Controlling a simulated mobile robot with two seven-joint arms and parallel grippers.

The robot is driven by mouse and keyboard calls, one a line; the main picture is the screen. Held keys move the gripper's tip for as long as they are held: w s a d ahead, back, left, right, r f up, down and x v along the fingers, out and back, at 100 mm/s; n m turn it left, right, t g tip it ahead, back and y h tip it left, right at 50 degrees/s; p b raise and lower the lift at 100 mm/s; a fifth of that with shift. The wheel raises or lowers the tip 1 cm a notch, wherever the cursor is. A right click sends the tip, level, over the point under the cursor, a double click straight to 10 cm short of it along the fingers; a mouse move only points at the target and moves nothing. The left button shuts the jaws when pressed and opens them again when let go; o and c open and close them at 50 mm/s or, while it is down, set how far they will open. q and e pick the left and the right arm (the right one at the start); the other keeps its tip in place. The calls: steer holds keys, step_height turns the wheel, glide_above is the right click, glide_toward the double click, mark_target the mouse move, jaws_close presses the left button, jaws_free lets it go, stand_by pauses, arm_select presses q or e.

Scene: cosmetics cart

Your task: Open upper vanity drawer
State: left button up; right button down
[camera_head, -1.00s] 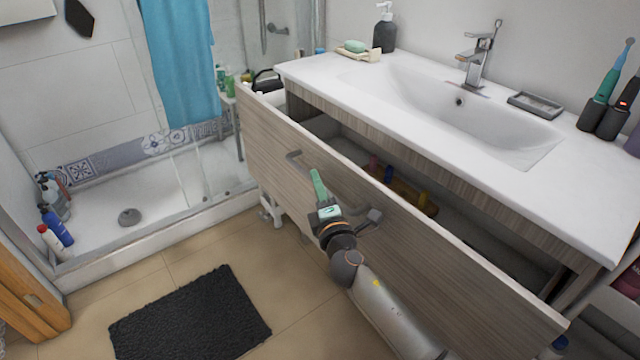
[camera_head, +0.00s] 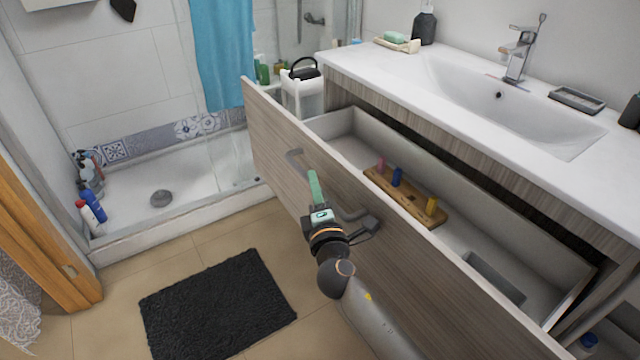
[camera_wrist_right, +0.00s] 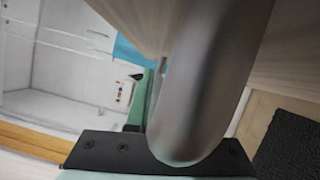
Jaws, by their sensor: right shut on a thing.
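The upper vanity drawer (camera_head: 262,135) has a wood-grain front and stands pulled well out from under the white sink top. Its grey metal handle (camera_head: 294,158) runs along the outside of the front. My right gripper (camera_head: 316,190) is at the handle and shut on it. In the right wrist view the grey handle bar (camera_wrist_right: 212,70) fills the middle, close to the camera, beside a green finger (camera_wrist_right: 139,100). Inside the drawer lies a wooden holder (camera_head: 408,200) with several coloured pegs. My left gripper is not in view.
The sink top (camera_head: 400,75) overhangs the drawer's back. A black mat (camera_head: 218,308) lies on the tan floor in front. The shower tray (camera_head: 200,195) with bottles (camera_head: 92,206) is at the left. A white stand (camera_head: 303,97) is behind the drawer's far end.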

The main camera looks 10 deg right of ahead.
stand_by(0.4)
steer(key=c, duration=0.8)
jaws_free()
steer(key=s, duration=0.7)
steer(key=shift+s+a+f, duration=0.2)
steer(key=shift+s+f, duration=0.1)
